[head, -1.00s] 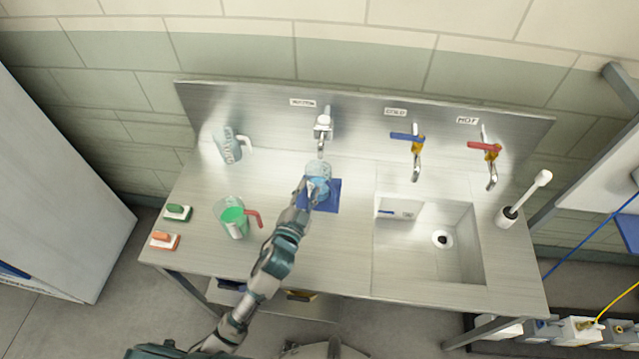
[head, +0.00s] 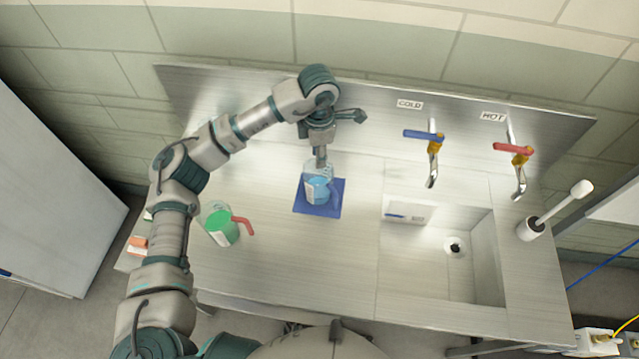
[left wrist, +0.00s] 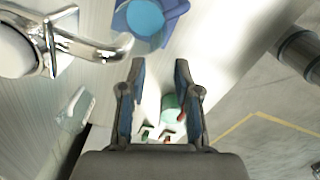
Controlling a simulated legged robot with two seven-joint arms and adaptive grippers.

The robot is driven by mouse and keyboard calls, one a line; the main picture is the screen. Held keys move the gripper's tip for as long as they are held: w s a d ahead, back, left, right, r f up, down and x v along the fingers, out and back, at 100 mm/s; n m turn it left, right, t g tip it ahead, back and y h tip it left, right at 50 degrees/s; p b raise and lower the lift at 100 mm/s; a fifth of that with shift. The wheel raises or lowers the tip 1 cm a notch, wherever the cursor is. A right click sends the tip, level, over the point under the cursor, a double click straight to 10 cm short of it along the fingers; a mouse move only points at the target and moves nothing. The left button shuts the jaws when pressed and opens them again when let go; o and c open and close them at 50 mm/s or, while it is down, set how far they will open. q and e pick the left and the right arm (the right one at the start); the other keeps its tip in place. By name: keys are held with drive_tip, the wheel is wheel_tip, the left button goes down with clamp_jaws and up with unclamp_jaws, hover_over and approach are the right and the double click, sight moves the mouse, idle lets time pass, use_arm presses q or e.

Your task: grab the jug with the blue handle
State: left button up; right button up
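The jug with the blue handle (head: 318,188) holds blue liquid and stands upright on a blue mat (head: 304,208), below the spout of the left tap. Its top shows at the upper edge of the left wrist view (left wrist: 146,17). My left gripper (head: 358,116) is above and behind the jug, near the back panel, and apart from it. In the left wrist view its two fingers (left wrist: 157,62) are spread with nothing between them. My left forearm and wrist hide most of the left tap. My right gripper is not in view.
A jug with a red handle and green liquid (head: 221,226) stands to the left. The left tap (left wrist: 88,42) is close to the gripper. Cold (head: 433,150) and hot (head: 515,160) taps overhang the sink (head: 455,275).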

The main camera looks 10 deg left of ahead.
use_arm(q)
hover_over(322, 193)
wheel_tip(322, 193, down, 5)
drive_tip(key=shift+s+a+r+p, duration=0.1)
drive_tip(key=shift+p, duration=0.25)
drive_tip(key=f, duration=0.4)
drive_tip(key=d+f, duration=0.1)
drive_tip(key=f, duration=0.1)
drive_tip(key=shift+w+f+p, duration=0.15)
drive_tip(key=shift+w+p, duration=0.05)
drive_tip(key=shift+p, duration=0.15)
drive_tip(key=shift+s+a+f, duration=0.1)
drive_tip(key=shift+a+f, duration=0.15)
drive_tip(key=f, duration=0.2)
drive_tip(key=a+f+p, duration=0.1)
drive_tip(key=f, duration=0.1)
drive_tip(key=shift+f, duration=0.3)
drive_tip(key=shift+d+f, duration=0.15)
drive_tip(key=shift+f, duration=0.15)
drive_tip(key=shift+d+f, duration=0.1)
drive_tip(key=shift+d, duration=0.3)
drive_tip(key=shift+c, duration=0.3)
clamp_jaws()
drive_tip(key=shift+a, duration=0.15)
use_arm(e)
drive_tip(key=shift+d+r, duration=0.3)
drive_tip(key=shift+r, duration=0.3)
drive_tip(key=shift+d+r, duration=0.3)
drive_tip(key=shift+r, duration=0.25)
